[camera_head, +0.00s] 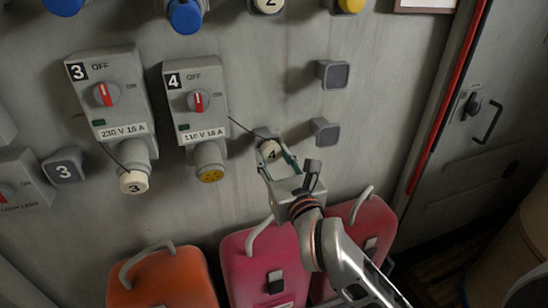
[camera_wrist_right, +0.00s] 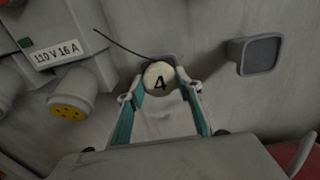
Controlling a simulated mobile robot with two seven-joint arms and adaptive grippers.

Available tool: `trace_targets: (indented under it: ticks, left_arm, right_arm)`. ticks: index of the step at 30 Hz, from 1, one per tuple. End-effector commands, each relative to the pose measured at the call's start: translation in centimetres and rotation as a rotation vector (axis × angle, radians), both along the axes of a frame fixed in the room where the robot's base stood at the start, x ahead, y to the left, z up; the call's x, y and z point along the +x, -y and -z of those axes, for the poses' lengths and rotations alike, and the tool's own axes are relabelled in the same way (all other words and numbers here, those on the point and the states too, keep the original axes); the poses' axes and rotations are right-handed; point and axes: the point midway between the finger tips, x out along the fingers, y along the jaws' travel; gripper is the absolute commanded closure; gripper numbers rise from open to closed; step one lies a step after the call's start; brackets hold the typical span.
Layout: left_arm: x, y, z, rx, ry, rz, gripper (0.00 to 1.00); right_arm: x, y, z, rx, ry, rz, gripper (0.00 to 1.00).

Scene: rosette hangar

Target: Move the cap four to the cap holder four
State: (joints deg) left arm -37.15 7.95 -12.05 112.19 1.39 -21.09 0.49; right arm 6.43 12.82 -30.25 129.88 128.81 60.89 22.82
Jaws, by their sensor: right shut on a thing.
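The cap four (camera_head: 270,150) is a round cream cap marked 4, on a thin dark cord running up to the left to socket box four (camera_head: 196,98). My right gripper (camera_head: 277,158) is shut on it, with a finger on each side; the cap also shows in the right wrist view (camera_wrist_right: 160,79) between the teal fingers (camera_wrist_right: 160,92). A grey holder on the wall (camera_head: 262,133) is partly hidden right behind the cap, and its top edge shows in the wrist view (camera_wrist_right: 166,58). I cannot tell whether the cap touches it. My left gripper is not in view.
The uncovered yellow socket (camera_head: 210,175) hangs under box four. Cap three (camera_head: 134,182) covers its neighbour. Two empty grey holders (camera_head: 332,74) (camera_head: 325,131) are to the right. Orange (camera_head: 165,280) and red cases (camera_head: 262,262) stand below. A door (camera_head: 480,140) is at the right.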

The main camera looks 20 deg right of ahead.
Motion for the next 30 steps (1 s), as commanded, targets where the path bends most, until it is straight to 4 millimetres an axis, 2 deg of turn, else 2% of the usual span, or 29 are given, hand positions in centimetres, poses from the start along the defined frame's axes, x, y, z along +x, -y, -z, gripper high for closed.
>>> trace_targets:
  ticks: [5,6,8,20,30]
  left_arm:
    - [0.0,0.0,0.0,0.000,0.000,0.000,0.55]
    - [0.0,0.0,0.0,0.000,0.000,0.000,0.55]
    - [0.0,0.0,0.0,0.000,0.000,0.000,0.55]
    - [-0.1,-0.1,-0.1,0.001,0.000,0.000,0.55]
    - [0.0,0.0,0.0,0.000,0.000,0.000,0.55]
  right_arm:
    - [0.3,0.0,-0.1,0.000,0.001,0.000,0.99]
    - [0.3,0.0,-0.1,0.000,0.001,0.000,0.57]
    - [0.3,0.0,-0.1,0.000,0.001,0.000,0.46]
    - [-0.2,0.0,0.0,0.000,-0.001,-0.001,0.46]
    - [-5.2,0.2,0.0,0.000,-0.001,0.000,0.46]
